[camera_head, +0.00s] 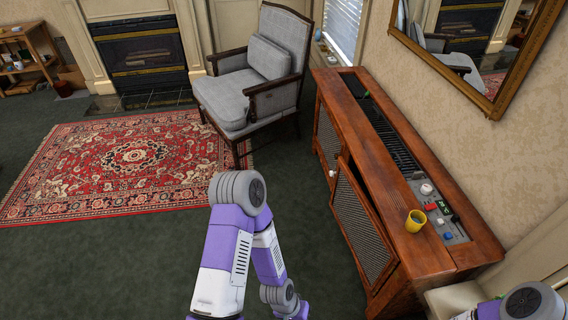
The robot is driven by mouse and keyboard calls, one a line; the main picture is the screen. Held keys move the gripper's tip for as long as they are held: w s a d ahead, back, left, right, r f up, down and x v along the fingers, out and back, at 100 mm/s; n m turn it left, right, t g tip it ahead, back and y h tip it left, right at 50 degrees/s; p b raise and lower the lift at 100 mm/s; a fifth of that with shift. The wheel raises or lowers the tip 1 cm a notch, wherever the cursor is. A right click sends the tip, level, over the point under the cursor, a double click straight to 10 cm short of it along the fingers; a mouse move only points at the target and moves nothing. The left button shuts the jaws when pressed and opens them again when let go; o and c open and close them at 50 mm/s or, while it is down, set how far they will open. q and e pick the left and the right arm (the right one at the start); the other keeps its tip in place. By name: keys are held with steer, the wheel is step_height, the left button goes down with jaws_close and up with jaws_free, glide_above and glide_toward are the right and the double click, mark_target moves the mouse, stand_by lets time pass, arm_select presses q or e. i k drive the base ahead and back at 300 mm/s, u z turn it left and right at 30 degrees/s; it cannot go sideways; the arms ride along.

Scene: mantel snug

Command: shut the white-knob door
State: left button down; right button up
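The white-knob door (358,228) is a dark mesh panel in a wooden frame, on the near half of the long wooden cabinet's front (391,178). Its white knob (332,173) is at the far end of the door. That end stands a little out from the cabinet front, with a narrow dark gap behind it, so the door looks slightly ajar. My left arm bends down over the carpet to the left of the door, and its gripper is out of the frame. My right arm shows only at the bottom right corner; its gripper is out of view.
A yellow mug (415,221) stands on the cabinet top beside a panel with small coloured items. A second mesh door (327,138) is farther along the front. A grey armchair (258,80) stands beyond, near a red rug (130,163). Green carpet before the door is clear.

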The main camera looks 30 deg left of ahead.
mark_target(371, 246)
steer(key=u, duration=1.3)
steer(key=i, duration=1.35)
steer(key=z, duration=2.35)
